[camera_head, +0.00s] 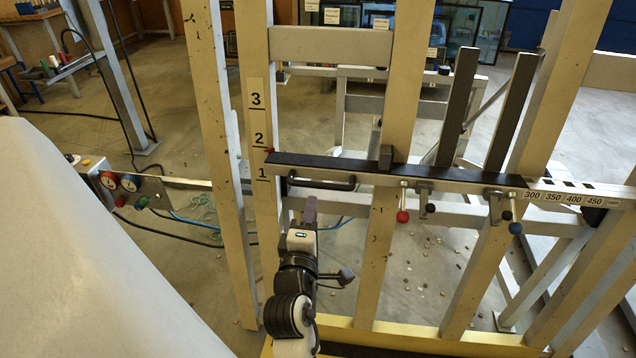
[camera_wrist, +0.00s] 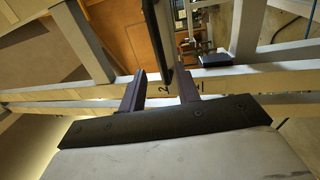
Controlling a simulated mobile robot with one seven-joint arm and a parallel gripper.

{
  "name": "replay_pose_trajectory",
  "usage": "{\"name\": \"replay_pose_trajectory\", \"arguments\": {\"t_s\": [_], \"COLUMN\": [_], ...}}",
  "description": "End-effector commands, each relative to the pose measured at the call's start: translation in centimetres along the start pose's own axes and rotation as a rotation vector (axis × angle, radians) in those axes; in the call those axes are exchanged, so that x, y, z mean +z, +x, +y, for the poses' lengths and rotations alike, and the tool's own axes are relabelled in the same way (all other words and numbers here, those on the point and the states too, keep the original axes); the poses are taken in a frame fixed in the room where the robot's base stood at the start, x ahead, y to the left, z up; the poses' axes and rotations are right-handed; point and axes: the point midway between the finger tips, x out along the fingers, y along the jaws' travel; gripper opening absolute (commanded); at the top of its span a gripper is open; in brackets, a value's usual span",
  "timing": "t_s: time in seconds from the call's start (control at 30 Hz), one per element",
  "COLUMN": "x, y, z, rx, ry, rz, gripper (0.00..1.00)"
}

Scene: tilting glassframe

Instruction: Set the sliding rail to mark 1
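The sliding rail (camera_head: 400,176) is a long bar with a black top, lying across the beige posts. Its red pointer (camera_head: 269,151) is by the line under the 2 on the white mark scale (camera_head: 257,125); mark 1 lies lower. A black handle (camera_head: 322,184) is on the rail's front at its left end. My gripper (camera_head: 309,208) is just below and left of the handle's right end, seemingly apart from it. In the wrist view my gripper (camera_wrist: 162,88) has its two fingers apart. A dark bar stands beyond them, its lower end appearing between the fingers; I cannot tell which part it is.
Red (camera_head: 402,216) and blue (camera_head: 515,228) knobs hang below the rail. A ruler (camera_head: 575,198) is at its right end. Beige posts stand on both sides of my arm. A gauge panel (camera_head: 125,185) is at the left. Small pieces litter the floor.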

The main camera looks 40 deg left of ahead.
Motion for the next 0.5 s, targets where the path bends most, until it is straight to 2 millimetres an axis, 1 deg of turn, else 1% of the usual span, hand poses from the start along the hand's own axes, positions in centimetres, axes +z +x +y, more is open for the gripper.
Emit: {"name": "replay_pose_trajectory", "arguments": {"t_s": [0.03,0.2,0.3,0.4,0.5], "x": [0.1,0.0,0.1,0.0,0.0], "y": [1.3,4.8,6.5,7.7,8.4], "z": [0.4,0.3,0.3,0.2,0.1], "rx": [0.002,0.002,0.002,0.002,0.0], "ry": [0.001,0.002,0.003,0.003,0.003], "rz": [-0.002,-0.001,-0.001,0.0,0.0], "gripper": [0.32,0.32,0.32,0.32,0.32]}}
